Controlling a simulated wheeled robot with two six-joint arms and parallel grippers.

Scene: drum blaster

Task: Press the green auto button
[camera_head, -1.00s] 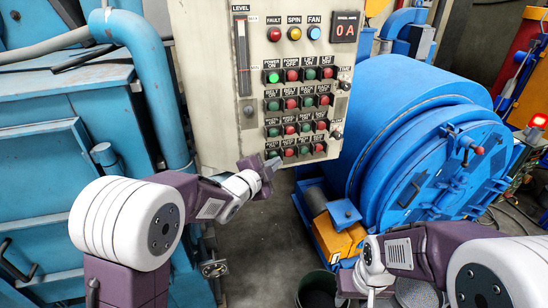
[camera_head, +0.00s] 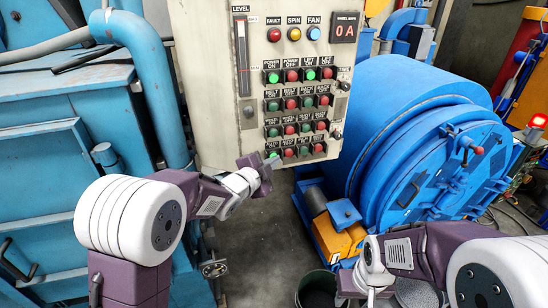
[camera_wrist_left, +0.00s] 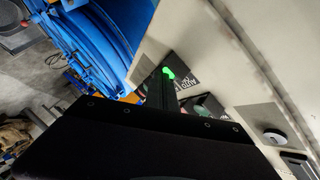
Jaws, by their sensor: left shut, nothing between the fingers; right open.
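The control panel (camera_head: 215,90) carries rows of green and red buttons. The green auto button (camera_head: 273,154) is at the lower left of the button rows and looks lit. In the left wrist view it glows bright green (camera_wrist_left: 168,72) beside a label reading AUTO. My left gripper (camera_head: 266,163) is shut and empty, its tip at the auto button. In the wrist view the fingertips (camera_wrist_left: 158,80) meet or overlap the button's edge; exact contact is hard to tell. My right gripper (camera_head: 370,294) is open, low at the bottom edge, away from the panel, its fingers mostly cut off.
Red buttons sit close beside the auto button, including one at its right (camera_head: 289,153). A large blue drum (camera_head: 420,130) stands right of the panel. Blue cabinets (camera_head: 60,110) and a blue pipe (camera_head: 155,70) are at left. A dark bucket (camera_head: 317,285) stands on the floor below.

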